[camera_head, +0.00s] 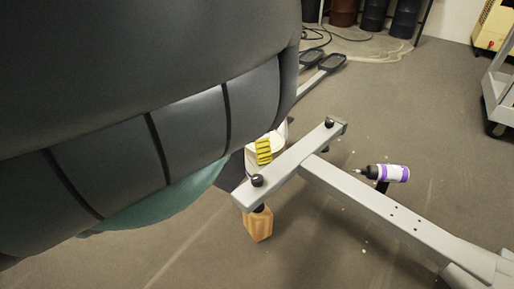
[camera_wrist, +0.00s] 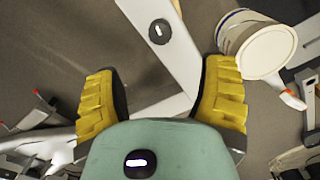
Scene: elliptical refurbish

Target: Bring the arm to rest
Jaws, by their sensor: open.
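My gripper (camera_wrist: 160,70) shows in the wrist view as two yellow ribbed fingers spread wide apart, with nothing held between them. Below them is the teal body of my gripper. My dark arm fills the upper left of that view. The frame's bar also shows beyond the fingers in the wrist view (camera_wrist: 180,60). I cannot tell whether gripper and frame touch.
A wooden block (camera_head: 258,225) stands under the crossbar's near end. A white bucket (camera_wrist: 262,48) is close to the right finger. A grey cart (camera_head: 500,90) stands at right. Floor at lower left is clear.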

